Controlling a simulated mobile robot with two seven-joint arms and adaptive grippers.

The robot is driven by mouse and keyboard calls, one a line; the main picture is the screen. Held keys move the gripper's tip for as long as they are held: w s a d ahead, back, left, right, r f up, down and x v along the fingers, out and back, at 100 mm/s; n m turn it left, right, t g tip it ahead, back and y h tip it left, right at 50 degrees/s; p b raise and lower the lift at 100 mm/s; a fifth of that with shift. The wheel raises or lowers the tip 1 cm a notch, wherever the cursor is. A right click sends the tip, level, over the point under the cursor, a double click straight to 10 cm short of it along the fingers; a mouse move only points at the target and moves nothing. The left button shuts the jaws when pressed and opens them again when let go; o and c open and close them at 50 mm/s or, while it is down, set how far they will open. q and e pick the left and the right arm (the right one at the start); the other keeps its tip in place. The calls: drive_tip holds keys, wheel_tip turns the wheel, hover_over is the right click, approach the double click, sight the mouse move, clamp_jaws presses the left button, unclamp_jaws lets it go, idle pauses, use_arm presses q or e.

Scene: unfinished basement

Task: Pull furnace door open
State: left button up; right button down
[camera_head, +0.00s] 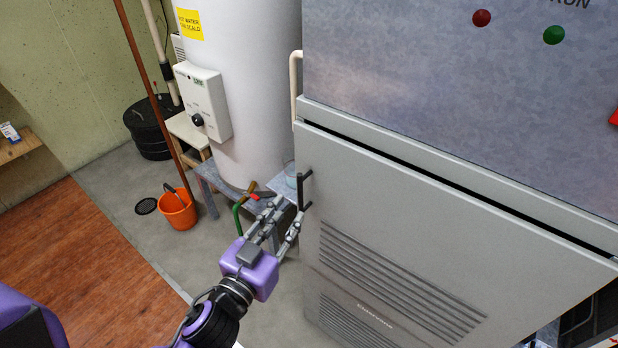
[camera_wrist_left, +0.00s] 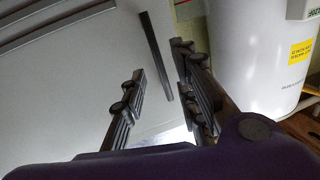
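The furnace door (camera_head: 400,215) is a grey louvered panel. A dark gap runs along its top edge; I cannot tell from it whether the door is ajar. Its dark bar handle (camera_head: 304,190) stands upright near the door's left edge. My left gripper (camera_head: 284,214) is open at the handle's lower end, its fingers spread. In the left wrist view, the handle (camera_wrist_left: 157,55) lies between the two fingers of the gripper (camera_wrist_left: 160,70) and reaches beyond their tips. Contact with the handle cannot be made out. My right gripper is not in view.
A white water heater (camera_head: 248,90) stands left of the furnace on a metal stand (camera_head: 205,180). An orange bucket (camera_head: 178,212) and a black bin (camera_head: 150,130) are on the floor farther left. Dark shapes show at the lower right.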

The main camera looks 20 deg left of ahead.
sight(299, 198)
use_arm(q)
drive_tip(key=shift+w+d+r+n, duration=0.15)
drive_tip(key=shift+r+n, duration=0.05)
drive_tip(key=shift+n, duration=0.1)
drive_tip(key=shift+w+r, duration=0.45)
drive_tip(key=shift+w, duration=0.05)
drive_tip(key=w, duration=0.3)
drive_tip(key=w+p, duration=0.1)
drive_tip(key=shift+w+d+f, duration=0.2)
drive_tip(key=shift+d+f, duration=0.1)
drive_tip(key=shift+d, duration=0.1)
drive_tip(key=shift+w, duration=0.5)
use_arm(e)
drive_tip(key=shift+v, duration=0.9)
use_arm(q)
clamp_jaws()
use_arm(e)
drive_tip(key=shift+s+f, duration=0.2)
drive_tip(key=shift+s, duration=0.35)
